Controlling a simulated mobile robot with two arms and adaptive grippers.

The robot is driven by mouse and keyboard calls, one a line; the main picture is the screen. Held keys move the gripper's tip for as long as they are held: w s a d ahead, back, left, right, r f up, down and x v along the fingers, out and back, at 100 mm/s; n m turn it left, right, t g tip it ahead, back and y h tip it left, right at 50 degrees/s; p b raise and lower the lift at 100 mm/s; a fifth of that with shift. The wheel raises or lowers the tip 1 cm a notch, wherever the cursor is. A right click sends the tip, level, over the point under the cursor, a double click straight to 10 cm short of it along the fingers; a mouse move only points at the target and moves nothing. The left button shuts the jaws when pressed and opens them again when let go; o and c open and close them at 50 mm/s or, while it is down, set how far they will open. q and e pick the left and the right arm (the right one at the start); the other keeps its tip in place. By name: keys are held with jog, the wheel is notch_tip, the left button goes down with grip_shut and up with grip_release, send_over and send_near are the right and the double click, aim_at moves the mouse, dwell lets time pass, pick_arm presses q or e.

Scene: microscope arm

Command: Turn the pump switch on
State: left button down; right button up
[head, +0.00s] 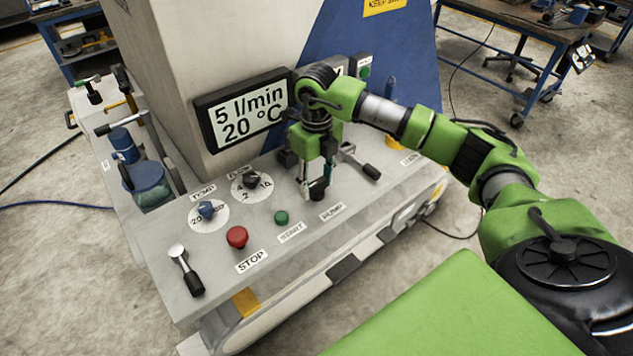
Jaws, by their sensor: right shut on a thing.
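The pump switch (319,193) is a small black knob on the grey console top, just behind the PUMP label (331,211). My right gripper (317,184) reaches down from above with its fingers around the switch, shut on it. The fingers hide part of the switch, so I cannot tell which way it is set. My left gripper is not in view.
A green START button (281,217), a red STOP button (237,237) and two dials (206,211) lie left of the gripper. A black-handled lever (366,169) is close on its right. The display (243,108) reads 5 l/min, 20 °C.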

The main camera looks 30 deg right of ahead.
aim_at(317, 182)
jog(key=shift+m, duration=0.3)
jog(key=o, duration=1.1)
notch_tip(317, 182, up, 12)
dwell(0.5)
